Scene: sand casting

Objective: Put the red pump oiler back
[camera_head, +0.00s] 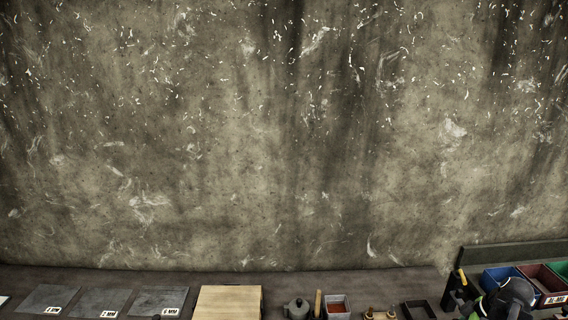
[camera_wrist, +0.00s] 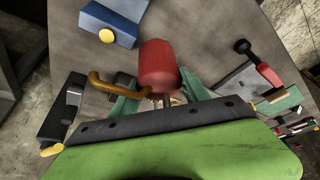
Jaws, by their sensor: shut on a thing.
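The red pump oiler (camera_wrist: 158,68) shows in the wrist view as a red rounded body with a curved orange-brown part on its left. My gripper (camera_wrist: 160,97) has its teal fingers on either side of the oiler's lower part and is shut on it. The black bar and green body of my gripper hide part of the grip. In the head view, the oiler and the fingertips cannot be made out; only a dark and green part of my arm shows at the lower right.
In the wrist view, a blue object (camera_wrist: 118,20) lies beyond the oiler, a black tool (camera_wrist: 66,105) left, and a red-and-black tool (camera_wrist: 258,62) right. In the head view, labelled plates (camera_head: 104,301), a wooden board (camera_head: 228,302) and colored bins (camera_head: 502,277) line the bench.

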